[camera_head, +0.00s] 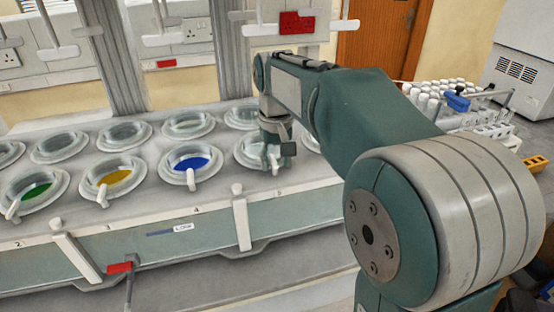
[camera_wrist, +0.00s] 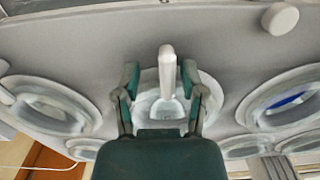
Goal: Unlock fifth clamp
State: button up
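A white clamp lever (camera_wrist: 167,65) stands out from the rim of a round vessel (camera_wrist: 158,108) in the wrist view. My gripper (camera_wrist: 160,76) is open, with one dark green finger on each side of the lever and gaps between them. In the head view my gripper (camera_head: 277,155) is down at the front-row vessel (camera_head: 247,146) just right of the one with blue liquid (camera_head: 192,161). My gripper hides part of that vessel and its clamp there. I cannot tell the lever's exact angle.
Vessels with yellow (camera_head: 115,179) and green (camera_head: 37,194) liquid stand further left in the same row. A back row (camera_head: 188,124) runs behind. A white knob (camera_wrist: 280,18) stands at the panel's edge. A rack of white-capped tubes (camera_head: 440,95) is at the right.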

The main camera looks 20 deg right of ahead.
jog(key=shift+a, duration=0.8)
jog(key=shift+c, duration=1.3)
grip_shut()
jog(key=shift+d, duration=0.6)
jog(key=shift+a, duration=0.1)
jog(key=shift+a, duration=0.1)
